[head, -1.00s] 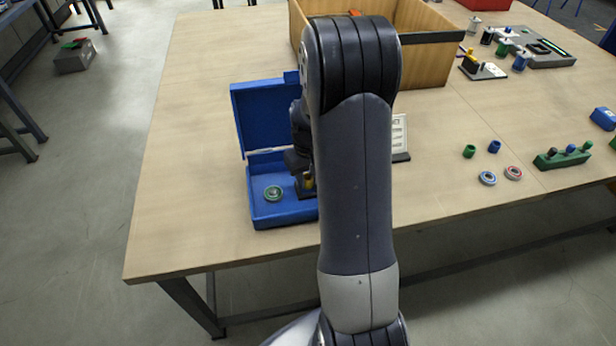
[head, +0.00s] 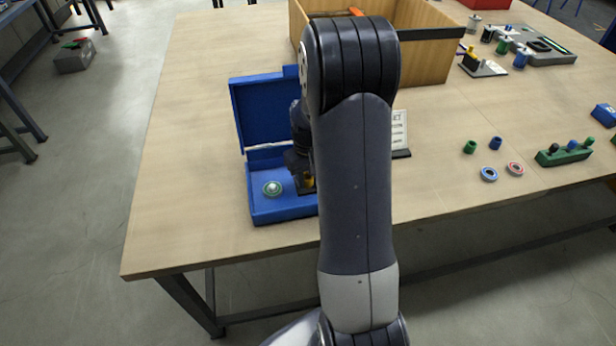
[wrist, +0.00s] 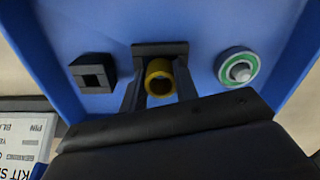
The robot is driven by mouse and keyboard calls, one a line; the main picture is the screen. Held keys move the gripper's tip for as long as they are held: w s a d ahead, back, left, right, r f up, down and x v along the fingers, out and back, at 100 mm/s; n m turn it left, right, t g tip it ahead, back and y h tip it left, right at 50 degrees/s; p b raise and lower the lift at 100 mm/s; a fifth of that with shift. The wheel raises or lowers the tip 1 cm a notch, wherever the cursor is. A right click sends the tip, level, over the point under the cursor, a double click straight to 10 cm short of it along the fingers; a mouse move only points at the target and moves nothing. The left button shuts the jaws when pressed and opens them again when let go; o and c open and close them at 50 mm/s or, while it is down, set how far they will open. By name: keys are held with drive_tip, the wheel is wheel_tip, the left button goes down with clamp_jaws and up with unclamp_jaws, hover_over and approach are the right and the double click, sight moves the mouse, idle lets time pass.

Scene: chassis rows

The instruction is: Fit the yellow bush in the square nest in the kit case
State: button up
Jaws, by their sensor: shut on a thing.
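The yellow bush (wrist: 158,78) is a short hollow ring, held between the fingers of my gripper (wrist: 159,88). In the head view the bush (head: 309,181) shows low inside the blue kit case (head: 262,210), with my gripper (head: 305,184) partly hidden by my arm. A black block with a square opening (wrist: 95,72) lies left of the bush on the case floor. Another black block (wrist: 160,49) shows just behind the bush, partly covered by it. I cannot tell whether the bush touches this block or sits above it.
A green-ringed bearing with a pale centre (wrist: 237,67) sits in the case, right of the gripper. The case lid (head: 265,112) stands open. A label stand (head: 399,132) is beside the case. A wooden bin (head: 430,60) stands behind. The table left of the case is clear.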

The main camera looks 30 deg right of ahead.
drive_tip(key=o, duration=0.8)
drive_tip(key=shift+s+a+f, duration=0.1)
drive_tip(key=shift+s+f, duration=0.2)
drive_tip(key=shift+f, duration=0.35)
drive_tip(key=shift+o, duration=0.7)
drive_tip(key=shift+w+r, duration=0.15)
drive_tip(key=shift+r, duration=0.3)
drive_tip(key=shift+o, duration=0.3)
wheel_tip(320, 180, up, 11)
drive_tip(key=shift+p, duration=0.35)
drive_tip(key=shift+r, duration=0.1)
